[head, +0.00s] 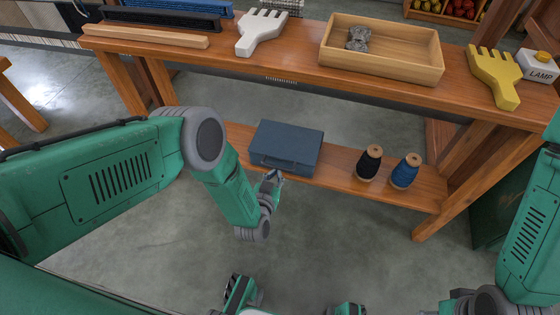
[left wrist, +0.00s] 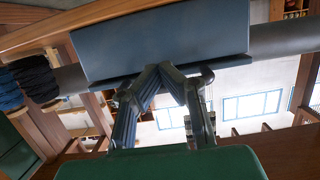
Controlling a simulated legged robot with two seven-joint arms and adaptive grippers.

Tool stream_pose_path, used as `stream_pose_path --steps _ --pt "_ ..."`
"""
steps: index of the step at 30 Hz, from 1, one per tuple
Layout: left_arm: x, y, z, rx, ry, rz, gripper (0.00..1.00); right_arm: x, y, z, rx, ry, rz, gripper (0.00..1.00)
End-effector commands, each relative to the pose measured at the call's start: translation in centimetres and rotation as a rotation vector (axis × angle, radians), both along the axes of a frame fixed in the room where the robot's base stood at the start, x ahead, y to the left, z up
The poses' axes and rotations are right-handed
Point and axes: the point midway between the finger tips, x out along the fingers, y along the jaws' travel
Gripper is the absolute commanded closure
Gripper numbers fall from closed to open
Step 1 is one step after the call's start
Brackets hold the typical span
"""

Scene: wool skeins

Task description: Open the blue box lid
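The blue box (head: 287,145) sits on the lower shelf of the wooden bench, and its lid looks closed. In the left wrist view, the dark blue box (left wrist: 165,38) fills the top middle. The fingertips of my left gripper (left wrist: 160,70) meet at the box's near edge, with nothing visible between them. Whether they touch the box I cannot tell. My right arm shows at the right edge of the head view, but its gripper is out of view.
Black (head: 369,163) and blue (head: 405,171) wool spools stand right of the box on the lower shelf (head: 340,186).

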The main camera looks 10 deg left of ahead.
Motion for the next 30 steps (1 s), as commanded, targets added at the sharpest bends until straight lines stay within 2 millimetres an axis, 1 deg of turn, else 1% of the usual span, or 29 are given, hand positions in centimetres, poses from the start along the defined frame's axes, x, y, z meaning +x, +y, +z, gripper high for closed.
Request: stream_pose_path --steps 1,3,15,18,26,30 --pt "0.0 0.0 0.8 0.0 -0.001 0.0 1.0 0.0 0.0 0.7 0.0 0.0 0.0 0.6" --pt "0.0 0.0 1.4 0.0 -0.001 0.0 1.0 0.0 0.0 1.2 0.0 0.0 0.0 0.6" --pt "-0.1 0.0 4.6 0.0 -0.001 0.0 1.0 0.0 0.0 4.1 0.0 0.0 0.0 0.6" --pt "-0.1 0.0 5.0 0.0 -0.001 0.0 1.0 0.0 0.0 4.4 0.0 0.0 0.0 0.6" --pt "-0.1 0.0 4.8 0.0 -0.001 0.0 1.0 0.0 0.0 4.2 0.0 0.0 0.0 0.6" --pt "-0.1 0.0 5.1 0.0 -0.001 0.0 1.0 0.0 0.0 4.4 0.0 0.0 0.0 0.6"
